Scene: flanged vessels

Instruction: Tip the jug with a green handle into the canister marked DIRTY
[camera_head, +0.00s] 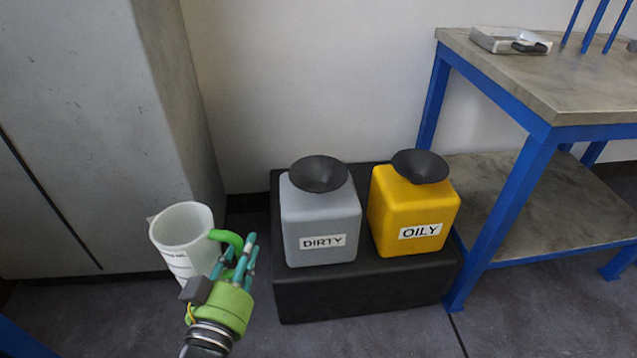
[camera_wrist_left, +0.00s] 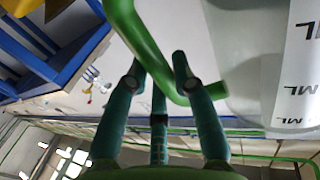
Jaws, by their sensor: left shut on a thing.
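The jug (camera_head: 178,232) is whitish and translucent with a green handle (camera_head: 228,238). It is held near upright, left of the canisters. My left gripper (camera_head: 238,258) is shut on the handle; in the left wrist view its teal fingers (camera_wrist_left: 160,85) lie around the green handle (camera_wrist_left: 140,45), beside the jug's wall (camera_wrist_left: 250,60). The grey canister marked DIRTY (camera_head: 320,218) stands on a black plinth with a dark funnel (camera_head: 319,174) in its top. The jug is apart from this funnel. The jug's contents cannot be made out. My right gripper is not in view.
A yellow canister marked OILY (camera_head: 412,210) with its own dark funnel (camera_head: 420,166) stands right of the grey one on the black plinth (camera_head: 365,289). A blue-framed workbench (camera_head: 540,90) is at right. A grey cabinet (camera_head: 90,130) is at left. Front floor looks clear.

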